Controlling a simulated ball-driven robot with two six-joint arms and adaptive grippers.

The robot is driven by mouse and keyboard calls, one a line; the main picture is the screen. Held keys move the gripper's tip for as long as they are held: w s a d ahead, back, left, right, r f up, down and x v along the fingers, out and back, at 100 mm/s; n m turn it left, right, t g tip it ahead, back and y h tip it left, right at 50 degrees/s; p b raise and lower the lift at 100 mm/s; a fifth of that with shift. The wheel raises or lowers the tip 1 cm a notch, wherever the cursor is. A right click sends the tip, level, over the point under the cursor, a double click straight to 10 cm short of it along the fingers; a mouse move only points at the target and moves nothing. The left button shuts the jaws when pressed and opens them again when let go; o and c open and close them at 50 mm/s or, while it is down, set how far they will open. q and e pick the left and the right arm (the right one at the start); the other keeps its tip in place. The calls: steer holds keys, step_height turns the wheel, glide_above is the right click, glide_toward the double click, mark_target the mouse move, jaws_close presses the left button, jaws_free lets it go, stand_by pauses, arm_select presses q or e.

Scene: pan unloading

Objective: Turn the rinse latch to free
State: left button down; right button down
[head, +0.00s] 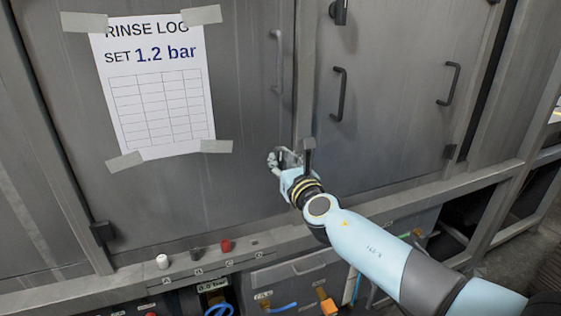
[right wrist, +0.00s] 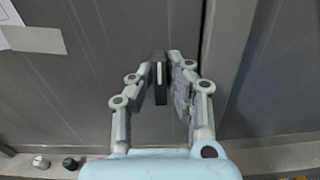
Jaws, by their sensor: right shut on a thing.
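My right gripper (head: 284,158) is at the lower right part of the left grey door, close to the post between the doors. My left gripper is in neither view.
A taped rinse log sheet (head: 155,90) reads "SET 1.2 bar". Black handles (head: 338,95) are on the right door. Below, a ledge carries white (head: 162,261), black (head: 196,254) and red (head: 226,246) knobs.

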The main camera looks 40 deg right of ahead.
steer(key=m+b, duration=0.2)
steer(key=m, duration=0.1)
steer(key=shift+d+f+m, duration=0.1)
steer(key=shift+f+m, duration=0.05)
steer(key=shift+m, duration=0.15)
steer(key=m+b, duration=0.2)
steer(key=m, duration=0.3)
steer(key=shift+d+f, duration=0.1)
steer(key=shift+d+f+m+b, duration=0.1)
steer(key=shift+m+b, duration=2.15)
steer(key=shift+m, duration=2.15)
steer(key=c, duration=1.3)
jaws_free()
